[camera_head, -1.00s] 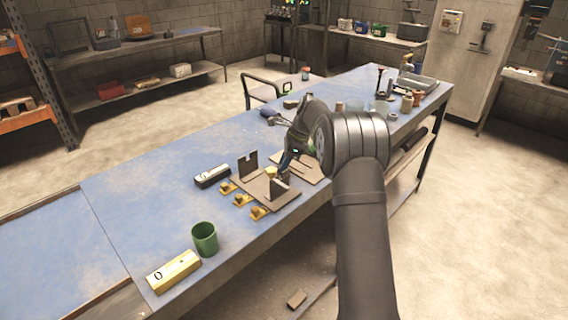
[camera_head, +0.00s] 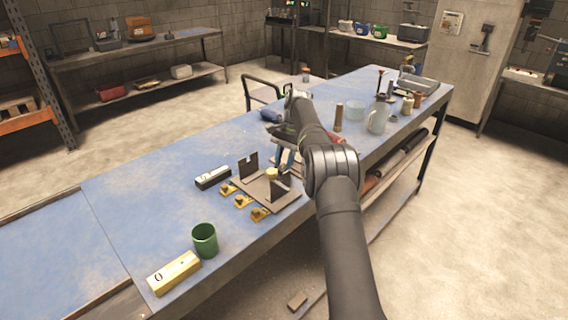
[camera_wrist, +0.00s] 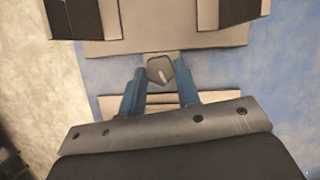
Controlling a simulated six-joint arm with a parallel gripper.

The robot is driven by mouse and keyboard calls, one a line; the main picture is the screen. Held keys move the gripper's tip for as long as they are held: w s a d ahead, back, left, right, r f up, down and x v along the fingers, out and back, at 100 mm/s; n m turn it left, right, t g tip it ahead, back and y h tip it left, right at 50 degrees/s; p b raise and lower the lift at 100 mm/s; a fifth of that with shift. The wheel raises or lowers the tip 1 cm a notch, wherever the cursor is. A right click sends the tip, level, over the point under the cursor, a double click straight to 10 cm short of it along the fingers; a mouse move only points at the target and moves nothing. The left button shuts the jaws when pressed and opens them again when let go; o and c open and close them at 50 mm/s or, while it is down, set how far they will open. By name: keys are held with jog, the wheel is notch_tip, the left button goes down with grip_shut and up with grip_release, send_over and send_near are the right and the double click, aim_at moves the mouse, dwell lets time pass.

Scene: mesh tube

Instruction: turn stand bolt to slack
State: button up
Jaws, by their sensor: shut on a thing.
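The stand is a grey-brown base plate (camera_head: 262,190) on the blue bench, with two upright plates; the rear one (camera_head: 248,165) is notched. It also shows at the top of the wrist view (camera_wrist: 165,47). A dark bolt head (camera_wrist: 158,68) with a pale mark sits at the stand's near edge in the wrist view. My gripper (camera_wrist: 160,80) has its blue fingers on either side of the bolt head, shut on it. In the head view my gripper (camera_head: 286,160) is beside the stand, and my arm hides the bolt.
Several brass pieces (camera_head: 242,201) lie along the stand's front edge. A black-and-white block (camera_head: 213,177) is to its left. A green cup (camera_head: 204,240) and a yellow box (camera_head: 174,272) stand near the front. Jars (camera_head: 378,115) stand farther back. The bench's left part is clear.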

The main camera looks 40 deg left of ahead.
jog(key=shift+s+a+n+h, duration=0.15)
jog(key=shift+n+h, duration=0.55)
jog(key=shift+n, duration=1.1)
jog(key=shift+t, duration=0.3)
jog(key=o, duration=1)
